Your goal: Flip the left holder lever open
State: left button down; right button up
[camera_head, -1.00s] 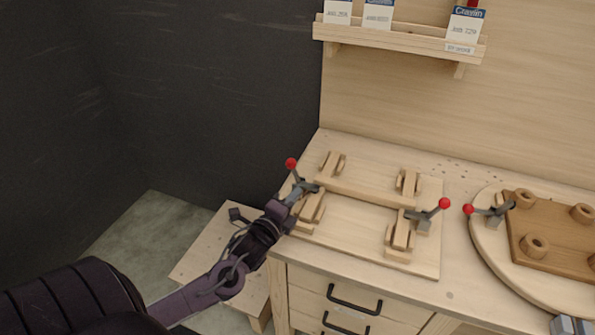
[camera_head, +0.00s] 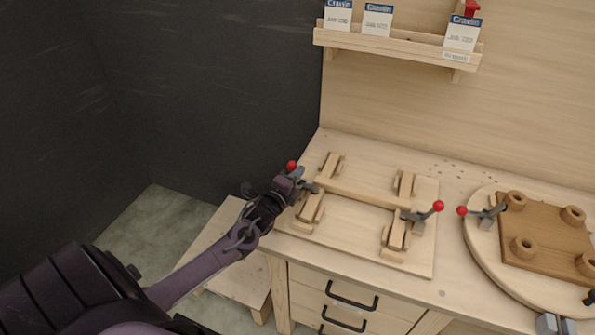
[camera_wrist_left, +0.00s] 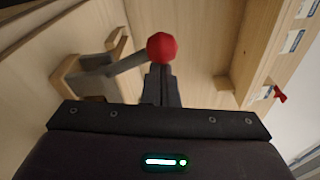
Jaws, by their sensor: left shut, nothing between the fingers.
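The left holder lever is a grey lever with a red ball knob (camera_head: 291,165), at the left end of the holder board (camera_head: 345,235) on the workbench. It tilts up and to the left from its grey base. My left gripper (camera_head: 288,181) is just below the knob in the head view and partly hides the lever. In the left wrist view, the gripper fingers (camera_wrist_left: 161,85) are shut and empty, with their tips close to the red knob (camera_wrist_left: 162,47). Whether they touch it I cannot tell. My right gripper is not in view.
A second red-knobbed lever (camera_head: 438,206) stands at the board's right end. A round turntable (camera_head: 480,250) with a brown drilled plate (camera_head: 545,235) is at the right. A shelf (camera_head: 395,45) with cards hangs on the back wall. A low wooden table (camera_head: 235,280) stands left of the bench.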

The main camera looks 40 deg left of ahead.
pick_arm(q)
jog(key=shift+w+f, duration=0.1)
jog(key=shift+w, duration=0.05)
